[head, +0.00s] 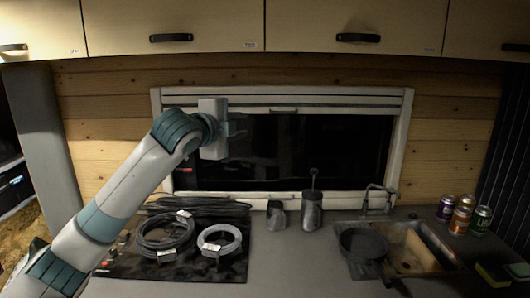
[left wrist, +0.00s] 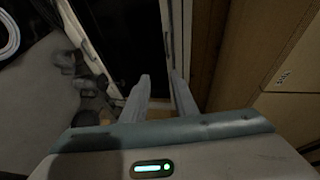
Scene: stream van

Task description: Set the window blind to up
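The window (head: 300,155) is a dark pane in a white frame on the wood wall. The window blind (head: 340,105) shows as a narrow pale band along the top of the frame, with a small dark handle (head: 284,110) at its lower edge. Most of the pane below is uncovered. My left gripper (head: 240,126) is in front of the upper left part of the window, left of the handle and slightly lower. In the left wrist view its two fingers (left wrist: 160,78) stand apart with nothing between them. A pale strip along the window's top edge (left wrist: 172,35) shows beyond them. My right gripper is out of view.
Overhead cabinets (head: 180,25) with black handles run above the window. The counter below holds coiled cables (head: 165,235) on a dark hob, two metal canisters (head: 311,212), a sink with a pan (head: 363,243), and several cans (head: 463,215) at right.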

